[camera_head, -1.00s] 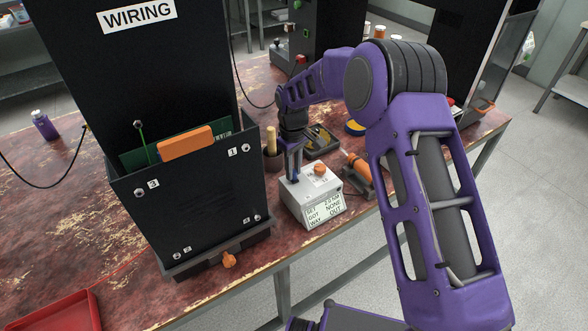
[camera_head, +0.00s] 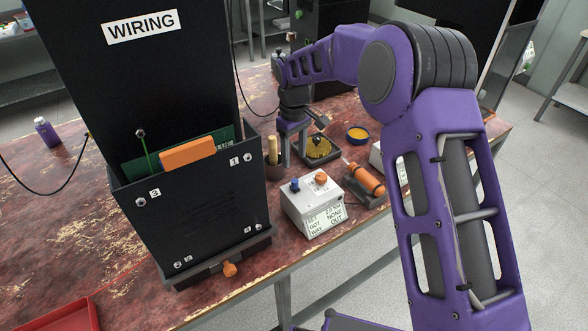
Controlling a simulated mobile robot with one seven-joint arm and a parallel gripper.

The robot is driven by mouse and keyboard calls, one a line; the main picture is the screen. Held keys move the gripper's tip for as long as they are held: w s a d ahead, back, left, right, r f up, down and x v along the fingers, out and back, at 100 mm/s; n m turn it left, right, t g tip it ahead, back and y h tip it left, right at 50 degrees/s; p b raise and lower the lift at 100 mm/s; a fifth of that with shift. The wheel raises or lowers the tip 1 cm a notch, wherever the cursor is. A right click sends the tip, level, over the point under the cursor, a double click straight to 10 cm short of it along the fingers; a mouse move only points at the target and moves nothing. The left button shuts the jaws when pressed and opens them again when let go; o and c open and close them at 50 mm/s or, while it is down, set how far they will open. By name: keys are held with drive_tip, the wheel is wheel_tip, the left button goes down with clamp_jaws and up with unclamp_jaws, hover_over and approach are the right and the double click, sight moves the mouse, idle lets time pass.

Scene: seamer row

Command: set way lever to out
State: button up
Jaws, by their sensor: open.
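A white box (camera_head: 312,210) stands on the bench near its front edge. Its front display (camera_head: 327,222) reads SET 2.0 NM, GOT NONE, WAY OUT. On its top are a small blue lever or knob (camera_head: 295,185) at the left and an orange knob (camera_head: 321,177) at the right. No label tells me which one is the way lever. My gripper (camera_head: 293,158) points down behind the box, with its fingers apart and nothing visible between them. It looks clear of the blue part.
A black WIRING cabinet (camera_head: 205,215) stands close at the left. An orange tool (camera_head: 363,178) lies in a holder right of the box. Behind are a cup with a wooden handle (camera_head: 272,152), a dark tray (camera_head: 319,150) and a yellow-topped round tin (camera_head: 357,134).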

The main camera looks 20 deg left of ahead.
wheel_tip(320, 180, up, 9)
idle(0.5)
